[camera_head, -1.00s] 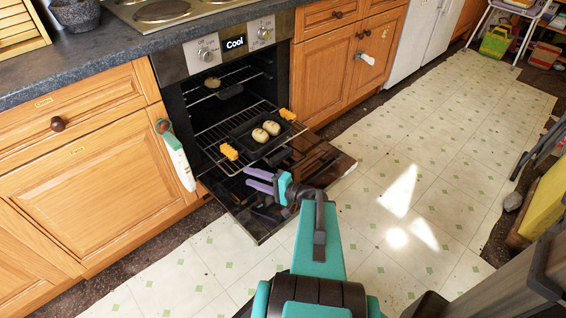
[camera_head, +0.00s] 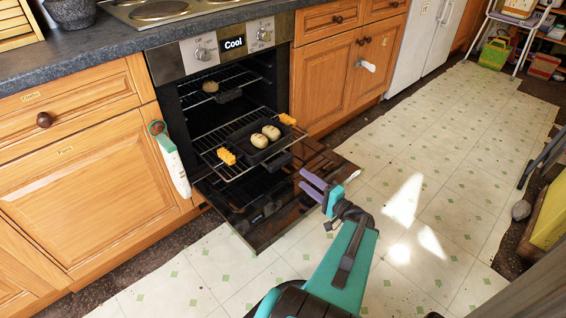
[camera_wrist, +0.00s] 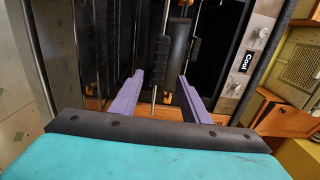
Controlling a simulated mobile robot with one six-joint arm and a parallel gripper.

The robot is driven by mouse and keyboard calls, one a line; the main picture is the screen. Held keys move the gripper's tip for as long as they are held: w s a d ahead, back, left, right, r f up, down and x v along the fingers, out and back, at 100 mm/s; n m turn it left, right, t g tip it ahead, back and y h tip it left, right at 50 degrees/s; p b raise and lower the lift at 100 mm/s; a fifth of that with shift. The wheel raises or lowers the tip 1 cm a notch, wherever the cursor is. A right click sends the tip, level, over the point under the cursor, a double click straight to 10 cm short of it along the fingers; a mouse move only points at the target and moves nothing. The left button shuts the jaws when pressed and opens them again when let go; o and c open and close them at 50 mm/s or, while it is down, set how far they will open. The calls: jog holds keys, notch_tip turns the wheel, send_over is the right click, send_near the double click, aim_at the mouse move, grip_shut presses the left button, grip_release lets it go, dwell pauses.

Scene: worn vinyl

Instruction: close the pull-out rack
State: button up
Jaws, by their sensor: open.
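The pull-out rack (camera_head: 221,158) is a wire oven shelf drawn partly out of the open oven (camera_head: 188,108), above its lowered door (camera_head: 268,226). A dark tray (camera_head: 252,152) with two round pale buns (camera_head: 265,136) sits on it. Orange grips (camera_head: 226,156) are on the rack's left and right sides. My gripper (camera_head: 308,180) has purple fingers, open and empty, in front of the rack and to its right, apart from it. In the wrist view, my gripper (camera_wrist: 160,92) faces the oven and dark tray (camera_wrist: 178,55), which appear sideways.
A second shelf (camera_head: 225,82) is higher inside the oven, with a round item on it. Wooden cabinets flank the oven.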

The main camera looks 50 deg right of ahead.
aim_at(283, 164)
jog(key=shift+w+d+b, duration=0.2)
jog(key=shift+w+b, duration=0.55)
jog(key=shift+w, duration=2.7)
jog(key=shift+w+d+b, duration=0.2)
jog(key=shift+w+b, duration=0.5)
jog(key=shift+w, duration=2.75)
